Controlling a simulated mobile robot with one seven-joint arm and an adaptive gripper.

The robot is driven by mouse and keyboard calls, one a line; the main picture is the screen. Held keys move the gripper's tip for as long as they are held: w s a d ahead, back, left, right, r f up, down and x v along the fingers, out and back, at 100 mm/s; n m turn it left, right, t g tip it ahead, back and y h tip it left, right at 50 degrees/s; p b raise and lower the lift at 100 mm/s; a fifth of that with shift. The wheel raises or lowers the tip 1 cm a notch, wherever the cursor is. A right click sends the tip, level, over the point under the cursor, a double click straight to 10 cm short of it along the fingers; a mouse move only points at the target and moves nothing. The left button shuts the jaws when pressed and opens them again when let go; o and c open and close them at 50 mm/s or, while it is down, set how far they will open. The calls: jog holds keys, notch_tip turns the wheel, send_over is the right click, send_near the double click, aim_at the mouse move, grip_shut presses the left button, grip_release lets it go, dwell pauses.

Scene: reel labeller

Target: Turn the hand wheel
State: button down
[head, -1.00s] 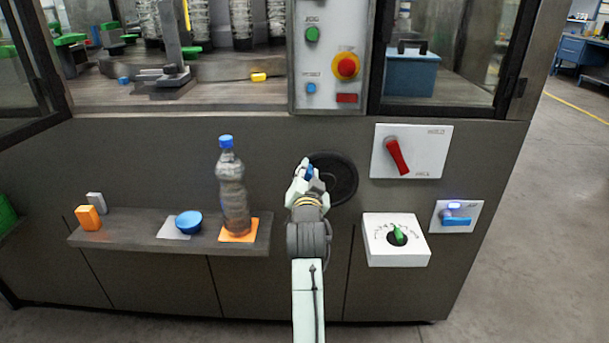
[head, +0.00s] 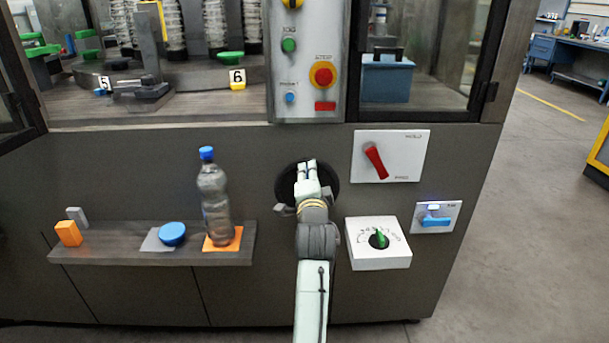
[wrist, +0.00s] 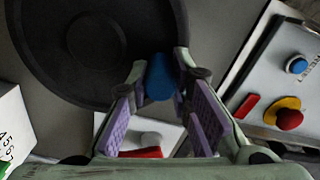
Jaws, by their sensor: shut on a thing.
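The hand wheel (head: 285,187) is a black disc on the front panel of the grey machine, partly hidden behind my gripper in the head view. In the wrist view the wheel (wrist: 50,55) fills the upper left, and its blue knob (wrist: 159,78) sits between my fingertips. My gripper (head: 307,168) reaches over the upper middle of the wheel in the head view. In the wrist view my gripper (wrist: 159,80) is shut on the blue knob, with both fingers against its sides. The knob is hidden in the head view.
Right of the wheel are a red-lever switch panel (head: 408,150), a white dial box (head: 380,260) and a blue-handled latch (head: 436,220). A control panel (head: 308,50) is above. To the left, a shelf (head: 120,255) holds a bottle (head: 214,200) and small items.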

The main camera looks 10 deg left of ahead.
jog(key=shift+s+a, duration=0.15)
jog(key=shift+a, duration=0.2)
jog(key=c, duration=1.7)
grip_release()
jog(key=shift+s+a, duration=0.1)
jog(key=shift+a, duration=0.1)
jog(key=shift+o, duration=1.2)
jog(key=shift+d, duration=0.25)
jog(key=shift+s+d, duration=0.1)
jog(key=shift+d, duration=0.05)
jog(key=v, duration=1.1)
jog(key=shift+s, duration=0.3)
jog(key=shift+d, duration=0.1)
